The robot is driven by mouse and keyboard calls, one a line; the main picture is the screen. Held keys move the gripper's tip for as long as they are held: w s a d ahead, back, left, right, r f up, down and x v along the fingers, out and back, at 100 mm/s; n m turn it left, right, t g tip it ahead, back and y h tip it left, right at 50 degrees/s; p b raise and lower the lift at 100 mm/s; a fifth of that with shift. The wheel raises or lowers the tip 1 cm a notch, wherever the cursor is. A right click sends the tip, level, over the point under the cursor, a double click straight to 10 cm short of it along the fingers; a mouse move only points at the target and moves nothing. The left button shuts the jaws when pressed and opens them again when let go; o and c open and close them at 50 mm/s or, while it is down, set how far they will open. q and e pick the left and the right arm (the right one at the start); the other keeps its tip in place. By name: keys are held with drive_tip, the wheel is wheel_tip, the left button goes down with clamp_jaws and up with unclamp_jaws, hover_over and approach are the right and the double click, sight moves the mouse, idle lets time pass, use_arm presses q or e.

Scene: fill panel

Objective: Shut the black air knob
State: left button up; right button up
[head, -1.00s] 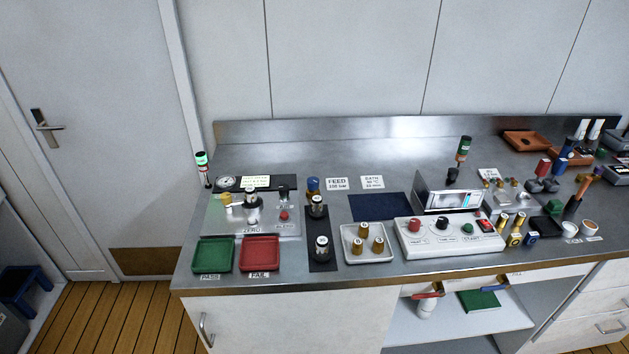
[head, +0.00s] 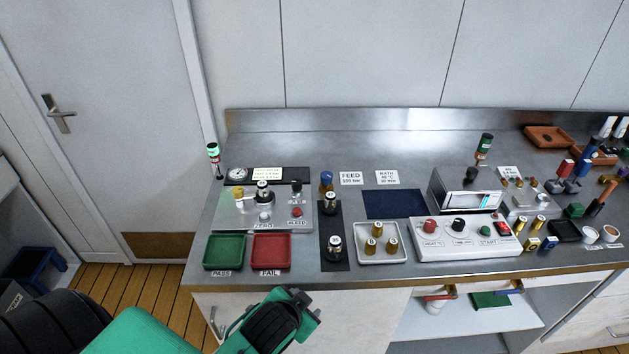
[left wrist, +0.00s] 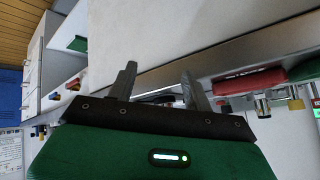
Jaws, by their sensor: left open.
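A black knob (head: 296,187) stands at the right of the silver fill panel (head: 235,213), above a small red BLEED button. Another black knob (head: 459,224) sits on the white control box; I cannot read a label naming either as air. My left arm comes in low from the left in the head view, in front of the bench edge and well short of the panel. My left gripper (left wrist: 160,88) shows in the left wrist view with its two fingers apart and nothing between them. My right gripper is not in view.
A green PASS tray (head: 224,251) and a red FAIL tray (head: 271,250) lie in front of the panel. Cylindrical fittings on a black strip (head: 333,260) stand to its right. The bench front edge (head: 300,282) lies beyond my left arm.

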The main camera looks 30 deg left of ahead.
use_arm(q)
drive_tip(key=w+r+t, duration=0.1)
drive_tip(key=w+r, duration=0.1)
drive_tip(key=w, duration=0.1)
drive_tip(key=w+d+r+m+t, duration=0.1)
drive_tip(key=w+r, duration=0.1)
drive_tip(key=w, duration=0.1)
drive_tip(key=w+d+r+m+t, duration=0.1)
drive_tip(key=w+r+t, duration=0.1)
drive_tip(key=w, duration=0.1)
drive_tip(key=shift+r, duration=0.3)
drive_tip(key=w+d+r+m+t+h, duration=0.6)
drive_tip(key=w+d+r+m+h, duration=0.55)
drive_tip(key=r+m, duration=0.35)
drive_tip(key=m+g+y, duration=1.1)
drive_tip(key=m+g, duration=0.8)
hover_over(297, 181)
wheel_tip(297, 181, down, 13)
drive_tip(key=p, duration=0.4)
drive_tip(key=shift+s+r, duration=0.1)
drive_tip(key=shift+r, duration=0.05)
drive_tip(key=shift+f, duration=0.7)
